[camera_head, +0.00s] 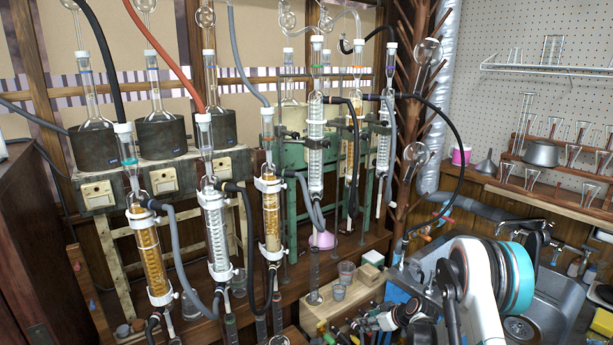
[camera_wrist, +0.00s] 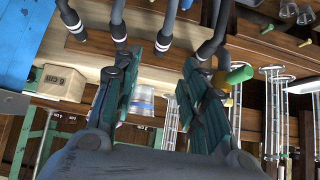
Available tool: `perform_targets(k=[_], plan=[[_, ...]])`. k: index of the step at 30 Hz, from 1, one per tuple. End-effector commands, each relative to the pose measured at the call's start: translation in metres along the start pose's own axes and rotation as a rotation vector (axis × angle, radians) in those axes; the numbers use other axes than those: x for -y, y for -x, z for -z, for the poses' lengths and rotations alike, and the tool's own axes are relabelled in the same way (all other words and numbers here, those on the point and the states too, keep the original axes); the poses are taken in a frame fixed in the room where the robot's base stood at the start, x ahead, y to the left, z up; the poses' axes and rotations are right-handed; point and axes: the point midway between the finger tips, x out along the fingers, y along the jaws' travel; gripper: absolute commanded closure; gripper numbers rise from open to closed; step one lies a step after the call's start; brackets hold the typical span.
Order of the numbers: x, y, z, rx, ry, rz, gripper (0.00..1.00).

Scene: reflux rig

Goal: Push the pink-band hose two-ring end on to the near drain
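My gripper (camera_wrist: 160,62) is open in the wrist view, with its green-padded fingers apart and nothing held between them. I cannot make out the near drain with certainty.
Glass condensers, including an amber one (camera_head: 148,255), stand at left and centre with looping hoses. A sink (camera_head: 553,308) is at the lower right. A small box (camera_wrist: 60,82) shows in the wrist view.

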Motion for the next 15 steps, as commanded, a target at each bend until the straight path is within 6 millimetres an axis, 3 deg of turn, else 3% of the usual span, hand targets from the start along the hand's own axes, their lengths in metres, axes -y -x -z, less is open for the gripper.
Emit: perform_targets(k=[15], plan=[[-0.0001,-0.0071,-0.0059,-0.003,0.006,0.003,0.61]])
